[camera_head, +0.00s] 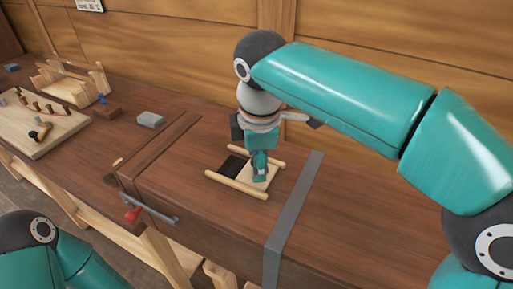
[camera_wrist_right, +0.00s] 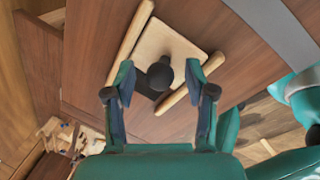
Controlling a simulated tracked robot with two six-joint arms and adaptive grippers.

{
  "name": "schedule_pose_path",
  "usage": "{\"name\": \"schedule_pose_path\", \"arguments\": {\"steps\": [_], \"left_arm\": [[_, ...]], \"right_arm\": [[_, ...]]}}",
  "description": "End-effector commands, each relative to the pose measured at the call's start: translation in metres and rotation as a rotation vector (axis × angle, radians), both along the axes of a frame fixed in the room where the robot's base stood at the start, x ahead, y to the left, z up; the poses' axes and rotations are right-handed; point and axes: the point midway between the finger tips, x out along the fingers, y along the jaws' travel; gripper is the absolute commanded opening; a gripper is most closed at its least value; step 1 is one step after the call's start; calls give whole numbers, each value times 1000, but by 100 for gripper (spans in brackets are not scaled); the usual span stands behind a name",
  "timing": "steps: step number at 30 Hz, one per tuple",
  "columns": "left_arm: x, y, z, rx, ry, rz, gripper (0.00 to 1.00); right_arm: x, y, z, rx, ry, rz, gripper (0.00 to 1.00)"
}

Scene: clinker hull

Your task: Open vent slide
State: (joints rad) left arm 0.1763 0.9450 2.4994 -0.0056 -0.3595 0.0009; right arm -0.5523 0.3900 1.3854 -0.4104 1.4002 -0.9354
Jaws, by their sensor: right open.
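The vent slide is a pale wooden plate (camera_wrist_right: 172,38) with a round dark knob (camera_wrist_right: 159,75), lying between two wooden rails. In the head view the rails (camera_head: 236,186) lie on the bench top, and a black opening (camera_head: 232,165) shows between them, left of my right gripper. A dark patch (camera_wrist_right: 143,86) shows beside the plate in the wrist view too. My right gripper (camera_head: 260,174) points down over the plate and hides part of it. In the wrist view its open fingers (camera_wrist_right: 159,72) stand either side of the knob, with gaps showing; contact is not visible. My left gripper is out of view.
A grey metal strap (camera_head: 290,222) crosses the bench right of the vent. A red-handled clamp (camera_head: 133,214) sits at the front edge. A grey block (camera_head: 150,119), a pegged board (camera_head: 38,122) and a wooden rack (camera_head: 72,82) are at left. The wooden wall is behind.

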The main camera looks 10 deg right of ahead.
Motion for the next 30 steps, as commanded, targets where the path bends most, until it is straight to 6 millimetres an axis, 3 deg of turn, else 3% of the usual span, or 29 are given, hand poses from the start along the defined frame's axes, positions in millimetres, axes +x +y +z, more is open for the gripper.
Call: {"name": "schedule_pose_path", "arguments": {"steps": [5, 18, 24, 30], "left_arm": [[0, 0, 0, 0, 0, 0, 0], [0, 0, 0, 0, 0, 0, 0], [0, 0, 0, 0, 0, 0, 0], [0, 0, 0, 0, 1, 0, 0]], "right_arm": [[-2, 1, 17, 2, -3, 0, 55], [-17, 2, 95, 2, -2, 2, 55], [-21, 2, 111, 1, 0, 1, 55], [-22, 1, 115, 0, 1, 2, 55]]}}
